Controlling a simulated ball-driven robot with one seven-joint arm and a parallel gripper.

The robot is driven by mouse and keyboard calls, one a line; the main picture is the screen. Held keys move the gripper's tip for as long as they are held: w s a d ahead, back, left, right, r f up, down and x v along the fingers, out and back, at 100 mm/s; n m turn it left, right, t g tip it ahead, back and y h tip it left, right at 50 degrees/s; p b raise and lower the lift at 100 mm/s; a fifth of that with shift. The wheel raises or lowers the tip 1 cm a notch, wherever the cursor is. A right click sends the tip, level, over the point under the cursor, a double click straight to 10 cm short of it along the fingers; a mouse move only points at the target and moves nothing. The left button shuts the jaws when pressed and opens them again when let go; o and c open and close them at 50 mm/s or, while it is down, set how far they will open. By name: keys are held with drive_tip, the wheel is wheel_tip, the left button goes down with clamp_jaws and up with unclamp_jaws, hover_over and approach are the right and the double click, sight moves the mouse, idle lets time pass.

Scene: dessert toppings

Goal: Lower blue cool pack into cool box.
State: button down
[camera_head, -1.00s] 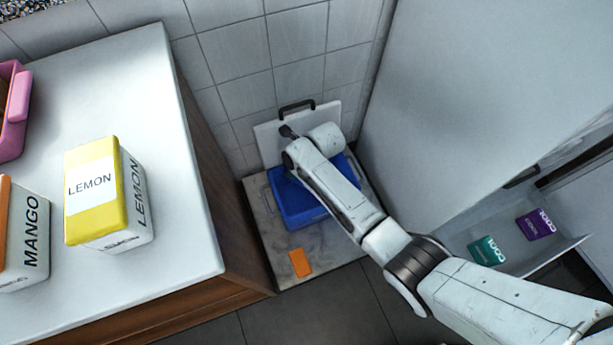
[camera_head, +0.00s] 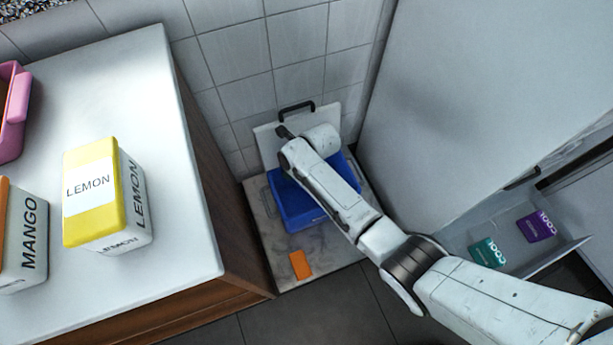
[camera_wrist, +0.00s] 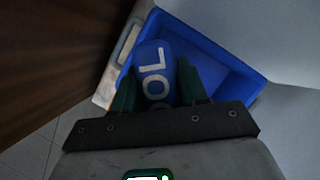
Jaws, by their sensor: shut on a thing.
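The cool box (camera_head: 301,219) is an open blue box on a low stone-like slab, partly covered by my arm in the head view. In the wrist view the cool box (camera_wrist: 222,52) lies below my gripper. My gripper (camera_wrist: 157,78) is shut on the blue cool pack (camera_wrist: 154,58), which has white lettering, partly cut off by the gripper. The pack is over the left part of the box's opening; I cannot tell whether it touches the floor of the box. In the head view my arm hides both gripper and pack.
An orange piece (camera_head: 300,265) lies on the slab (camera_head: 262,222) before the box. A white lid (camera_head: 268,141) with a dark handle stands behind it. An open drawer (camera_head: 510,262) at right holds teal (camera_head: 487,252) and purple (camera_head: 536,226) packs. A counter (camera_head: 165,150) with cartons stands left.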

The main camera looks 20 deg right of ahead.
wheel_tip(320, 180, down, 15)
drive_tip(key=b, duration=1.2)
drive_tip(key=shift+r, duration=0.15)
idle(1.6)
drive_tip(key=shift+f+b, duration=2)
drive_tip(key=shift+f, duration=0.45)
idle(2.0)
